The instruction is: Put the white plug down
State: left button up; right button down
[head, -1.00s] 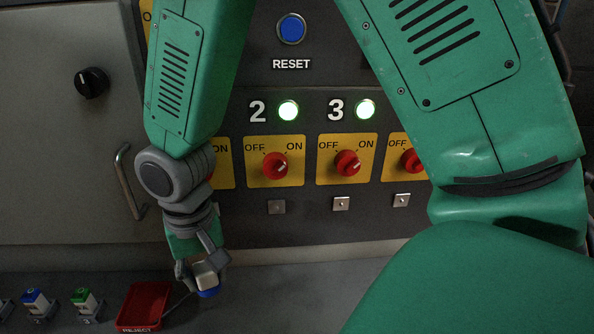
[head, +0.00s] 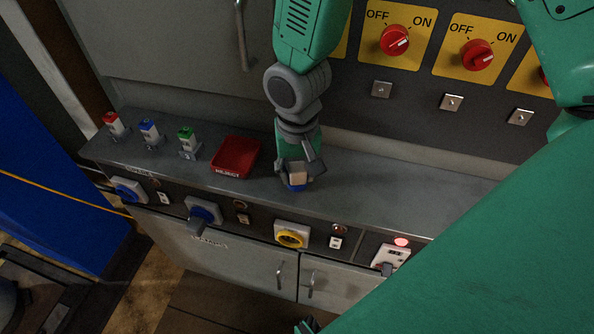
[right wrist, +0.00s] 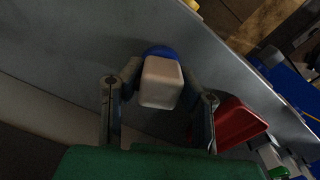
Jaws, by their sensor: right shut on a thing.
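The white plug (head: 298,172) has a pale, boxy body with a blue end. My right gripper (head: 299,167) is shut on it, with the blue end pointing down close to the grey ledge. Whether it touches the ledge I cannot tell. In the right wrist view the plug's pale body (right wrist: 160,84) sits between the two fingers, with its blue end beyond.
A red REJECT tray (head: 236,156) lies just left of my right gripper. Red (head: 113,123), blue (head: 149,132) and green (head: 188,142) topped white pieces stand farther left. The grey ledge (head: 390,199) is clear to the right. Knobs and switches line the front below.

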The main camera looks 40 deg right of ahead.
aim_at(300, 166)
jog(key=shift+d, duration=0.2)
jog(key=c, duration=1.5)
grip_release()
jog(key=shift+d, duration=0.35)
jog(key=o, duration=0.3)
jog(key=shift+d, duration=0.3)
jog(key=shift+o, duration=0.2)
jog(key=shift+d+f, duration=0.15)
jog(key=shift+d, duration=0.15)
jog(key=shift+a, duration=0.7)
jog(key=shift+a+r, duration=0.2)
jog(key=shift+r, duration=0.15)
jog(key=r+p, duration=0.1)
jog(key=r, duration=0.6)
jog(key=d+r+p, duration=0.1)
jog(key=r, duration=0.3)
jog(key=shift+p, duration=0.35)
jog(key=shift+d+r, duration=0.1)
jog(key=shift+r, duration=0.1)
pick_arm(q)
jog(key=r, duration=0.1)
jog(key=d+r, duration=0.1)
jog(key=r, duration=0.1)
jog(key=shift+s+d, duration=0.1)
jog(key=shift+d, duration=0.15)
